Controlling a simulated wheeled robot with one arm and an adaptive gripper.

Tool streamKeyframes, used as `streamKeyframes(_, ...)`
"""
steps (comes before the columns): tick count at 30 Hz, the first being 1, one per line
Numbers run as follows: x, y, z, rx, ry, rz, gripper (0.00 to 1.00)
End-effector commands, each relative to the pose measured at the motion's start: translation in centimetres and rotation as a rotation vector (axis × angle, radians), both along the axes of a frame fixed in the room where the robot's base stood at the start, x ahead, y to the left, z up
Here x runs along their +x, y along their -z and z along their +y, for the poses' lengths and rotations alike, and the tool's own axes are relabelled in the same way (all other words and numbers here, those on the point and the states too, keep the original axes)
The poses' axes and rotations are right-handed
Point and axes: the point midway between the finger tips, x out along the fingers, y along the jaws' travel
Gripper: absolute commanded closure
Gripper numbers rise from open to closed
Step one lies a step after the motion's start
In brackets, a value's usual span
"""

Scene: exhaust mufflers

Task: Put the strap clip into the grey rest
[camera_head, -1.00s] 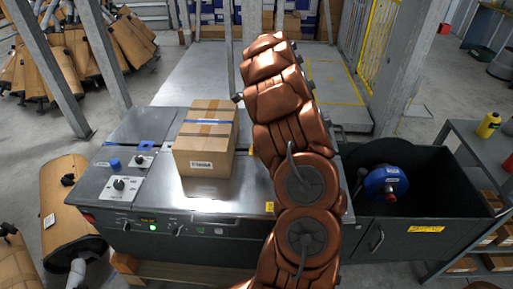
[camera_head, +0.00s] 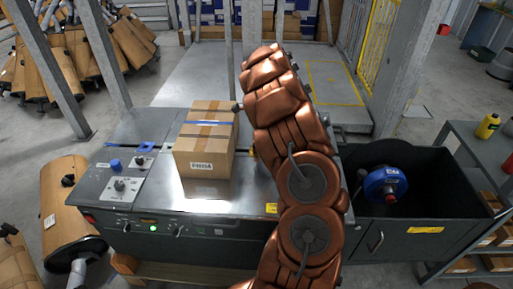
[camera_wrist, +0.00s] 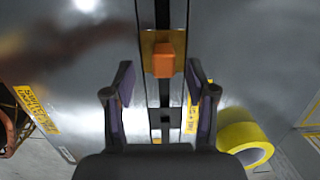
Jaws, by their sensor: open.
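In the wrist view an orange block (camera_wrist: 163,60) on a flat tan plate, which looks like the strap clip, lies over the dark slot of the metal machine top. My gripper (camera_wrist: 160,84) is open, its two dark fingers apart on either side of the slot, with the block between and just beyond the fingertips. Nothing is held. In the head view my copper-coloured arm hides the gripper and the block. I cannot pick out the grey rest in either view.
A strapped cardboard box (camera_head: 205,150) stands on the grey machine top (camera_head: 150,197), left of my arm. A yellow roll (camera_wrist: 243,138) lies right of my gripper in the wrist view. A dark bin with a blue reel (camera_head: 385,184) is at the right.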

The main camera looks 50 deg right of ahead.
Motion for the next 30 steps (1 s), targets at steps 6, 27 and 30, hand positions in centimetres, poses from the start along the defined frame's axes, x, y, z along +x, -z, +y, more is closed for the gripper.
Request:
streamKeyframes(6,0.1,2.4,-0.4,0.001,0.001,0.001,0.44)
streamKeyframes(27,0.4,4.1,-0.1,0.001,0.000,-0.001,0.52)
streamKeyframes(30,0.4,4.1,-0.1,0.001,0.000,-0.001,0.62)
